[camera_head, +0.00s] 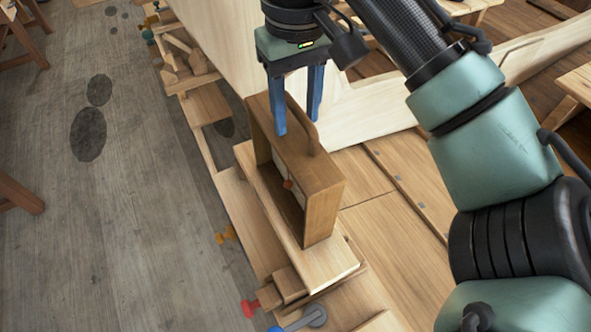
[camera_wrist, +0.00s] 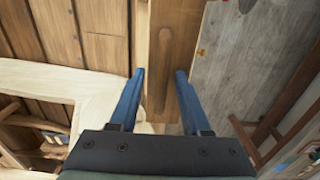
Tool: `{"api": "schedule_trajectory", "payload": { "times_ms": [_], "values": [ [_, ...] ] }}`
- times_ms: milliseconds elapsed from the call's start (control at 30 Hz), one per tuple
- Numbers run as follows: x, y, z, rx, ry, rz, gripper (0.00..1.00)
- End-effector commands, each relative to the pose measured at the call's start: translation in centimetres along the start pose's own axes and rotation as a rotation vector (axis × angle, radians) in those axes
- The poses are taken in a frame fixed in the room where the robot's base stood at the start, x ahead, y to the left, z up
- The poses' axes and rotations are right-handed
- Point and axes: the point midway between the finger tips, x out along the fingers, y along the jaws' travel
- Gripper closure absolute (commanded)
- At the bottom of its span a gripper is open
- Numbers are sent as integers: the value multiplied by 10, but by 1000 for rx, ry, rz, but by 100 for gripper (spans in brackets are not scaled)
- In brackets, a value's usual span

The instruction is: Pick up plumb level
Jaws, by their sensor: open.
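The plumb level (camera_head: 324,194) is a brown wooden box frame with a raised handle bar along its top and a small orange bob inside. It stands upright on a pale plank. In the wrist view its top board (camera_wrist: 182,30) runs away from me, with the handle between my fingers. My gripper (camera_head: 297,126) is open, pointing down over the far end of the level's top. Its blue fingers (camera_wrist: 160,72) lie to either side of the handle in the picture. I cannot tell whether they touch it. The level's lower part is hidden in the wrist view.
The level's pale plank (camera_head: 328,266) lies along a wooden bench. Red and blue-handled tools (camera_head: 250,307) are at its near end. A curved pale hull plank (camera_head: 365,115) stands behind the gripper. The grey floor (camera_head: 110,210) at left is mostly open.

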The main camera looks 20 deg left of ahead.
Motion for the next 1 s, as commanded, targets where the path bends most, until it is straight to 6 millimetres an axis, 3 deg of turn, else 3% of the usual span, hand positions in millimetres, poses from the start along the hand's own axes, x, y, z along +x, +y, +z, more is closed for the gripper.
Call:
{"api": "schedule_trajectory", "payload": {
  "times_ms": [367,600,900,1000],
  "values": [
    [29,-2,-2,-1,1,-3,52],
    [61,-2,-4,0,1,0,52],
    [67,-2,-4,0,2,1,52],
    [67,-2,-4,0,2,1,70]
  ]
}}
